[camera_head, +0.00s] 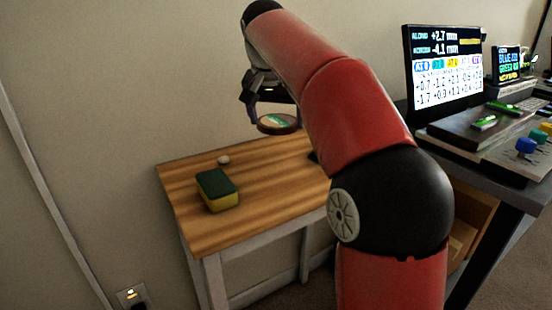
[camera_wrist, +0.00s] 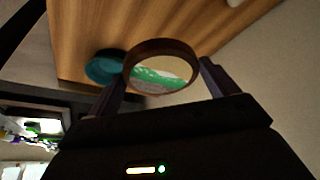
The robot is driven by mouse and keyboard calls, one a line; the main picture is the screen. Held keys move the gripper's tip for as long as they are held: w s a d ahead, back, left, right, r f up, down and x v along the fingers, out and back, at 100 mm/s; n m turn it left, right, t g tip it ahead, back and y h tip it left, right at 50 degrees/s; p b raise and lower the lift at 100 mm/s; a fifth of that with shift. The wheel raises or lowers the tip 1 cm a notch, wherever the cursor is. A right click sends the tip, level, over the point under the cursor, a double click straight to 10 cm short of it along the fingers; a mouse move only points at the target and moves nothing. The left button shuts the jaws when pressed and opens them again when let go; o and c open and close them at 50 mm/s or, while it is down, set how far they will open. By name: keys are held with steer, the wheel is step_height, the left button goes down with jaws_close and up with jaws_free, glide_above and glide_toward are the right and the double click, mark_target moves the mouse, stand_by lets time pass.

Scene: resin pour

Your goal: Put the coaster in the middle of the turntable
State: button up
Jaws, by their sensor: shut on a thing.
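The coaster (camera_head: 278,124) is a round disc with a brown rim and a green and pale face. My gripper (camera_head: 276,118) is shut on it and holds it in the air above the wooden table. In the wrist view the coaster (camera_wrist: 160,74) sits between both fingers, gripped at its rim. A teal round thing (camera_wrist: 101,68) lies beyond the coaster in the wrist view, partly hidden by it; I cannot tell for sure that it is the turntable. In the head view my arm covers the right part of the table, and no turntable shows clearly.
The wooden table (camera_head: 262,190) carries a green and yellow sponge (camera_head: 217,190) and a small white round thing (camera_head: 223,160). Its front left area is otherwise clear. To the right, a dark desk holds a monitor (camera_head: 445,68) and a panel with coloured knobs (camera_head: 526,146).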

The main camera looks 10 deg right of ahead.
mark_target(273, 131)
step_height(273, 131, down, 10)
steer(key=shift+r+b, duration=0.1)
steer(key=shift+b, duration=0.8)
steer(key=o, duration=0.8)
steer(key=shift+f, duration=0.2)
steer(key=shift+o, duration=0.2)
steer(key=p+v, duration=0.2)
steer(key=v, duration=1)
steer(key=shift+r, duration=0.15)
